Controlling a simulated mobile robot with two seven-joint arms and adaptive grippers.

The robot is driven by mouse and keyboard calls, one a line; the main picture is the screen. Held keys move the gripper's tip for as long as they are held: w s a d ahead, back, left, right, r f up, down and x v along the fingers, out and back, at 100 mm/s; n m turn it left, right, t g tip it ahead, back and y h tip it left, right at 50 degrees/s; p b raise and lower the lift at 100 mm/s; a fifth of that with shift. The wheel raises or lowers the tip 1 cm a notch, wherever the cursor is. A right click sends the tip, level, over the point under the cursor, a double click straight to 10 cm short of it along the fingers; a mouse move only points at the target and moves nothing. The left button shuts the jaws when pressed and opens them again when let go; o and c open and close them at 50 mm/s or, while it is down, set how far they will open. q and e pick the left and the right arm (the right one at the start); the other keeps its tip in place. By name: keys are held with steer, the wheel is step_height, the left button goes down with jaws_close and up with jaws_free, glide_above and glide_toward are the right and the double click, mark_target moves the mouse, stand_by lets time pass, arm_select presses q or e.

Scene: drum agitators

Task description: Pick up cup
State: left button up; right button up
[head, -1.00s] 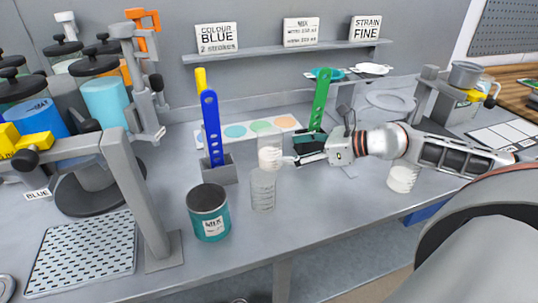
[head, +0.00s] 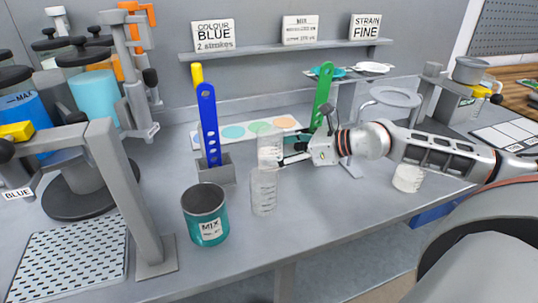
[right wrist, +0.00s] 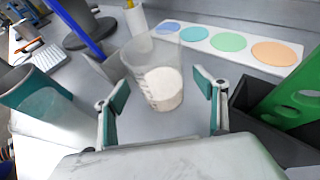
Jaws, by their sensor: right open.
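A clear measuring cup with white contents (right wrist: 163,88) stands upright on the bench in the right wrist view. In the head view this clear cup (head: 269,147) is just left of my right gripper (head: 290,148). My right gripper is open, its two teal-padded fingers spread to either side of the cup in the wrist view, with gaps beside it. I cannot tell how far the cup is between the fingers. My left gripper is not in view.
A teal MIX can (head: 206,214) stands at the front left. A grey holder (head: 215,170) with a blue paddle (head: 209,125) is left of the cups. A green paddle (head: 321,95) rises behind my gripper. A small white-filled cup (head: 408,178) stands to the right.

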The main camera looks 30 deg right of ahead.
steer(key=shift+b+x, duration=0.35)
steer(key=shift+x, duration=0.95)
steer(key=c, duration=1.3)
